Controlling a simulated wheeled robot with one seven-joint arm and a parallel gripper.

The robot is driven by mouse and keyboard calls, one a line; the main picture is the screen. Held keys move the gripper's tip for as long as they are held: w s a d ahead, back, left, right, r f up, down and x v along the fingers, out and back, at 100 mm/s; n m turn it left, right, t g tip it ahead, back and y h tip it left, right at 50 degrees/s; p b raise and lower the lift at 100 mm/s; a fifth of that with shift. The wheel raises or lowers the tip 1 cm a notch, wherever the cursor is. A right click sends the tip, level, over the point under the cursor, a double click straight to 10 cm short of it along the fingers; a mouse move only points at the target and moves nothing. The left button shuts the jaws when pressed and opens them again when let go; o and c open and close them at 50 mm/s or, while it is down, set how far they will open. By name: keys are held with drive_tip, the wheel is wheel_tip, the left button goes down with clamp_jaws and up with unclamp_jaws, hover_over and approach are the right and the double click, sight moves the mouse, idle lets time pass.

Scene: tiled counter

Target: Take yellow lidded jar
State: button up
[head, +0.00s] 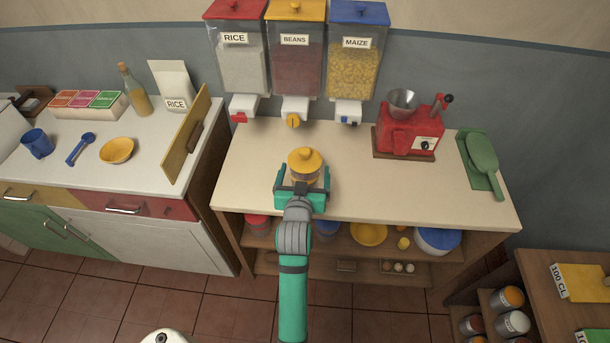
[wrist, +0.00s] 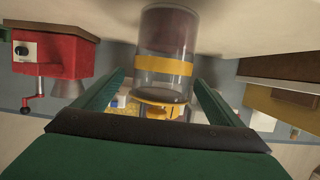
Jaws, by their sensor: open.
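The yellow lidded jar (head: 305,160) stands upright on the pale counter, below the bean dispenser. It is clear, with a yellow lid and dark contents low inside. My green gripper (head: 302,178) is open at the jar's front side, with a finger towards each side of it. The wrist view appears upside down. There the jar (wrist: 165,66) shows a yellow band, and its lid points down the picture. The open fingers of my gripper (wrist: 158,88) lie left and right of it. I cannot tell whether either finger touches the glass.
A red grinder (head: 408,135) and a green scoop (head: 482,160) are on the counter's right. Rice, beans and maize dispensers (head: 295,55) hang behind the jar. A yellow board (head: 186,135) stands upright at left. The counter (head: 400,190) is clear around the jar.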

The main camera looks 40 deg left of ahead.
drive_tip(key=shift+x, duration=1.7)
drive_tip(key=shift+a+r, duration=0.1)
drive_tip(key=shift+r, duration=0.05)
drive_tip(key=c, duration=1.4)
drive_tip(key=shift+r, duration=0.1)
drive_tip(key=shift+c, duration=1.3)
drive_tip(key=shift+r, duration=0.1)
